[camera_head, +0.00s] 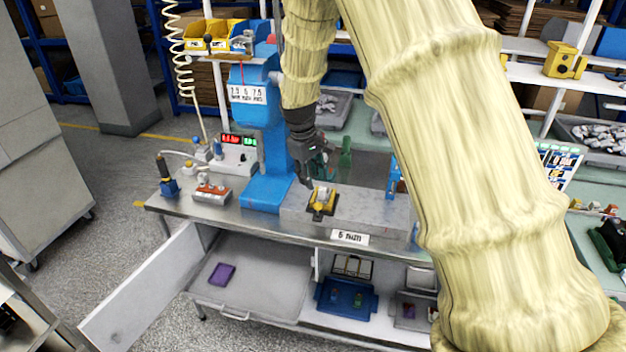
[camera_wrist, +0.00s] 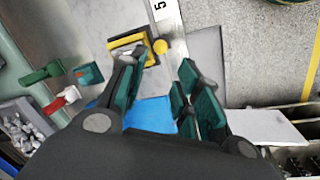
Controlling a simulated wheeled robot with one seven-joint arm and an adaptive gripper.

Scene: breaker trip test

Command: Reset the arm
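My arm, in a pale yellow cover, crosses the right half of the head view. My gripper (camera_head: 318,172) hangs over the workbench (camera_head: 268,225), above and close to a small yellow-and-black device (camera_head: 322,203). In the wrist view my gripper (camera_wrist: 160,75) has its green-padded fingers spread apart, with nothing between them. The yellow-and-black device (camera_wrist: 128,42) lies beyond the left fingertip in that view. I cannot tell whether a finger touches it.
A blue press column (camera_head: 262,135) stands left of my gripper. Red-and-white (camera_head: 212,190) and lit display boxes (camera_head: 235,153) sit at the bench's left. Below, a cabinet door (camera_head: 145,290) and a drawer (camera_head: 248,285) stand open.

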